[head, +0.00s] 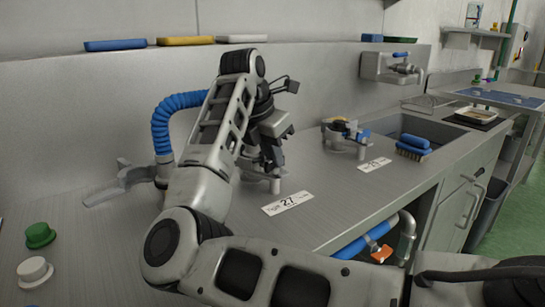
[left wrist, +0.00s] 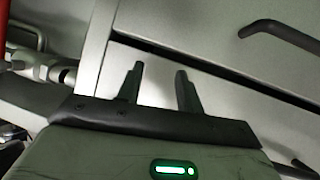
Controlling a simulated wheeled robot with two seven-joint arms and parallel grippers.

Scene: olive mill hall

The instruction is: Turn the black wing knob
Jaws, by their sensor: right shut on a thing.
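My right gripper (head: 268,163) points down over a grey metal fitting (head: 275,186) on the steel counter, behind a label reading 27. It is shut on the black wing knob at the top of this fitting. Dark fingers and the wrist hide most of the knob, so its turn angle cannot be told. My left gripper (left wrist: 160,90) shows in the left wrist view. Its two dark fingers are apart with nothing between them, in front of grey cabinet panels.
A blue ribbed hose (head: 163,122) is at the left. Green (head: 39,235) and white (head: 34,271) knobs are at the front left.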

